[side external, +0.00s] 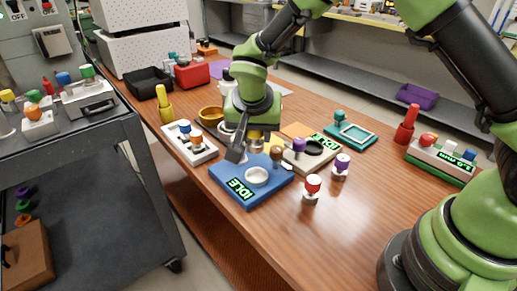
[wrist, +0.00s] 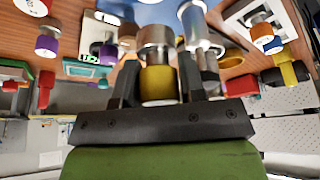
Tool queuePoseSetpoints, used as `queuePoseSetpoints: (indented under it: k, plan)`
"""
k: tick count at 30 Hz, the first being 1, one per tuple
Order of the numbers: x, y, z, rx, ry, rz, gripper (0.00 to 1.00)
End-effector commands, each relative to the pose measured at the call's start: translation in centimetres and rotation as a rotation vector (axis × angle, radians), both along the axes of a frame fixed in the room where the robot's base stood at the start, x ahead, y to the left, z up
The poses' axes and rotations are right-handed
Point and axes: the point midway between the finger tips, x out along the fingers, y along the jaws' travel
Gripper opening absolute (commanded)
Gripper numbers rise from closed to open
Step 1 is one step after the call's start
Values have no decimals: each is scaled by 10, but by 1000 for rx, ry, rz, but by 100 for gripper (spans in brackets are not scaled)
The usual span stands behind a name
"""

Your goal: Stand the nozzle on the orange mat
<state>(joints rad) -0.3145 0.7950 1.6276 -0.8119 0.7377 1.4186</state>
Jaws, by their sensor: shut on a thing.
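My gripper (wrist: 158,82) is shut on a short cylinder with a yellow end and a metal collar, seen in the wrist view; I take it to be the nozzle (wrist: 158,84). In the side view my gripper (side external: 250,146) is above the table, behind the blue IDLE device, and its fingers partly hide the held piece. The orange mat (side external: 296,130) lies behind the grey device with the black oval, to the right of my gripper. It is partly hidden, and I cannot make it out in the wrist view.
The blue IDLE device (side external: 228,184) is in front of my gripper. The grey device (side external: 308,160) is to its right, a white tray (side external: 189,151) to its left. A red-topped piece (side external: 312,187) and a purple-topped piece (side external: 341,164) stand nearby.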

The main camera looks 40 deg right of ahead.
Motion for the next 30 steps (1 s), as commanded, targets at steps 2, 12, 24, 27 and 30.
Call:
queuePoseSetpoints:
  k: [2,12,24,27,30]
  plan:
    - [1,0,13,2,-5,-2,8]
    - [5,-5,66,3,-2,2,8]
    - [62,-92,62,3,-4,129,8]
    - [76,-130,62,2,-5,187,8]
    - [85,-165,62,3,-6,249,8]
